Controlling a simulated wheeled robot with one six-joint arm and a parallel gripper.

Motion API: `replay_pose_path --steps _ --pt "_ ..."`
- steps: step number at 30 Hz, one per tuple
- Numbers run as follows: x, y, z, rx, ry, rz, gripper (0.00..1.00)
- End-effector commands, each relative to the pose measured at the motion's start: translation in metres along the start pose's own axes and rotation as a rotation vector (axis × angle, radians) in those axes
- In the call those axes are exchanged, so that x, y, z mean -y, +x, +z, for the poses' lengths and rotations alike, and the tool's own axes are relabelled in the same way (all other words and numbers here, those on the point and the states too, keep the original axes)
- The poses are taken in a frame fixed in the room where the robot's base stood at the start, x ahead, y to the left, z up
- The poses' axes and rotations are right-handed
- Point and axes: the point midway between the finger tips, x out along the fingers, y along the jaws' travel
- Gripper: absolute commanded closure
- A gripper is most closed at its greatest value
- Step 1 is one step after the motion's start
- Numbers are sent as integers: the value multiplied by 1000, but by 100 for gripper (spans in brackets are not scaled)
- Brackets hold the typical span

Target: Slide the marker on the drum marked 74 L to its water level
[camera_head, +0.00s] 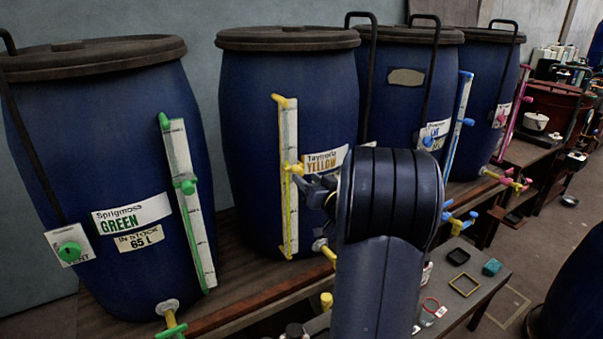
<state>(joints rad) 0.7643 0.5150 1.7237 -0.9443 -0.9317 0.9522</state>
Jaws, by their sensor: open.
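No 74 L label is readable in this view. The yellow drum (262,120) carries a partly covered YELLOW label (322,163), and my arm hides the area below it. Its white gauge strip (290,125) has yellow edging and a yellow marker (293,169) a little below mid-height. My gripper (309,191) is open, close to the right of this strip and just below the marker; I cannot tell whether it touches. The green drum (75,165) is marked 65 L and has a green marker (186,185) on its gauge. No water level is clearly visible.
Two more blue drums (383,110) (485,70) stand farther right with blue and pink gauges. The drums stand on a wooden bench (240,290). A low grey table (470,300) with small trays is at lower right. Taps stick out at the drums' bottoms.

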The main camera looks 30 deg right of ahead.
Motion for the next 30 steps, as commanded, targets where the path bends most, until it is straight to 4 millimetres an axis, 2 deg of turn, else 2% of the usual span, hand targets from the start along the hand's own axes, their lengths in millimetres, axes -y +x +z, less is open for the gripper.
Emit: replay_pose_path --steps 3,7,18,30 --pt "1 19 -1 0 1 -2 54" --pt "0 31 0 1 0 0 54" --pt "0 35 0 -1 -1 1 54" --pt "0 35 0 0 -1 1 87"
